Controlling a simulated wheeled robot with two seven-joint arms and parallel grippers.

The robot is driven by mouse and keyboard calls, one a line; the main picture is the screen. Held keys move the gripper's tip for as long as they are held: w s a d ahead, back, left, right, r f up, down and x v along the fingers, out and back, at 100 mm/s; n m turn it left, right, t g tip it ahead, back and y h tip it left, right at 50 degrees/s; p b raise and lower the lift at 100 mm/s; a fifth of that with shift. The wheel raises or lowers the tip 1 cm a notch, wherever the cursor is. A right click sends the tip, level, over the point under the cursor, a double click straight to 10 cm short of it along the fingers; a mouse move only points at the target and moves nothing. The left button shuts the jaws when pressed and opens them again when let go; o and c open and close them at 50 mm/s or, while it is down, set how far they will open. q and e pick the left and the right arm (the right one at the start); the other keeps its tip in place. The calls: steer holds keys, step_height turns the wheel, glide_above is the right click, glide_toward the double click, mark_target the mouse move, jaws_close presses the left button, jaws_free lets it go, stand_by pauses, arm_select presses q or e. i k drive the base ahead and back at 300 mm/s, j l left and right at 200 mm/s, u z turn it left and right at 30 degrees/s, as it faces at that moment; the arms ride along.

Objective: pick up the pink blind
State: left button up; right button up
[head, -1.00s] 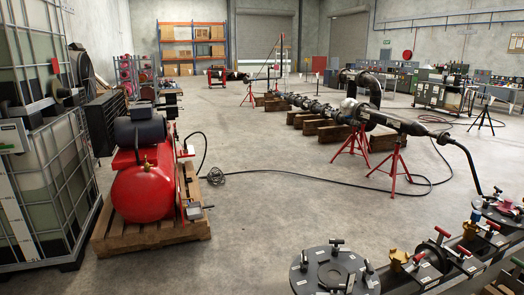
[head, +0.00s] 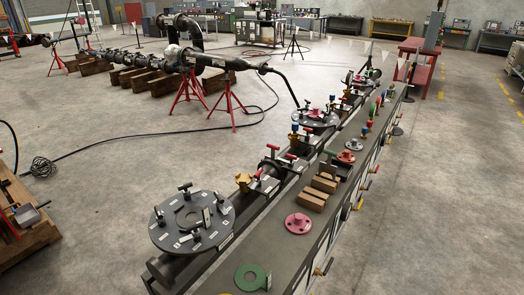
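The pink blind (head: 298,224) is a small round disc with a raised centre, lying flat on the dark bench top (head: 262,244) at the lower middle of the head view. A smaller red-pink disc (head: 346,157) lies farther back on the same bench. On the pipe spool beside the bench is a large dark round flange (head: 170,236) with several clamps. Neither of my grippers shows in the head view.
A green ring (head: 243,286) lies nearer on the bench, and wooden blocks (head: 312,202) lie just behind the pink blind. Several coloured valves and fittings stand farther along. Open concrete floor (head: 430,220) lies right of the bench.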

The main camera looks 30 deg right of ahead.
mark_target(297, 221)
steer(key=z, duration=1.3)
